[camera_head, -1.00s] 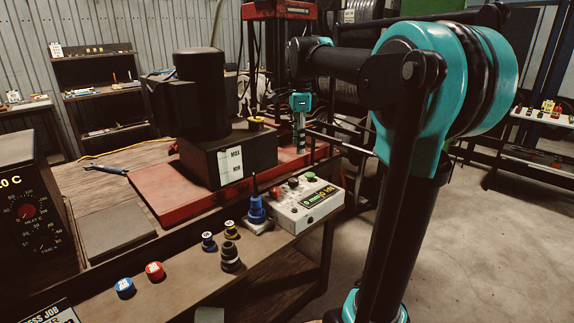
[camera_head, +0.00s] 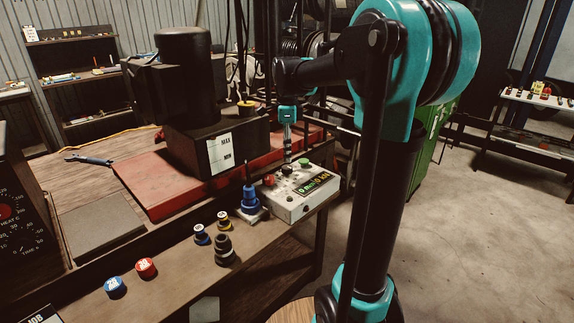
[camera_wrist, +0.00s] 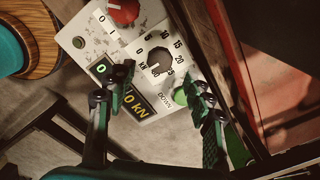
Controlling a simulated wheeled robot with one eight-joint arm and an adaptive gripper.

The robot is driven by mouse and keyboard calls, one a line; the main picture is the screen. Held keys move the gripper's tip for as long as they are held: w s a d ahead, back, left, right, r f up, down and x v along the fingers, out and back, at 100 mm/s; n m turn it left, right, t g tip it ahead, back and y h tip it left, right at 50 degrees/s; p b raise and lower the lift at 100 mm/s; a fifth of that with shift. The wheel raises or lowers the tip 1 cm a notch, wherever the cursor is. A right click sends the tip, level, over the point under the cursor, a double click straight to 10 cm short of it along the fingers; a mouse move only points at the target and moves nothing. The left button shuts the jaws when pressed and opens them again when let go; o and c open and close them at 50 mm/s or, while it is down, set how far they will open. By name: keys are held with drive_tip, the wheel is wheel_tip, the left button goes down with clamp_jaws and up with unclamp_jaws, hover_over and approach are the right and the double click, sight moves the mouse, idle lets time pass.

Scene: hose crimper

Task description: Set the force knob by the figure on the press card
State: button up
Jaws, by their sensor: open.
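The force knob (camera_wrist: 160,60) is a black round knob on a white dial with a printed scale, seen in the wrist view. It also shows on the pale control box (camera_head: 292,208) in the head view, under my gripper (camera_head: 288,155). In the wrist view my gripper (camera_wrist: 158,85) is open, its fingers apart on either side of the knob's lower edge. It holds nothing, and contact with the knob cannot be told. A yellow-lettered display (camera_wrist: 137,104) reads 0 kN at its end. The press card (camera_head: 45,315) is mostly cut off at the lower left; its figure is not visible.
A red knob (camera_wrist: 124,12) and a green button (camera_wrist: 180,97) flank the dial. A blue fitting (camera_head: 250,200) stands left of the box. The dark press body (camera_head: 190,110) on its red base (camera_head: 165,190) stands behind. Several small fittings lie along the bench front.

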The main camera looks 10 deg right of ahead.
sight(287, 166)
drive_tip(key=shift+f, duration=2.75)
drive_tip(key=shift+c, duration=0.3)
drive_tip(key=c, duration=1.1)
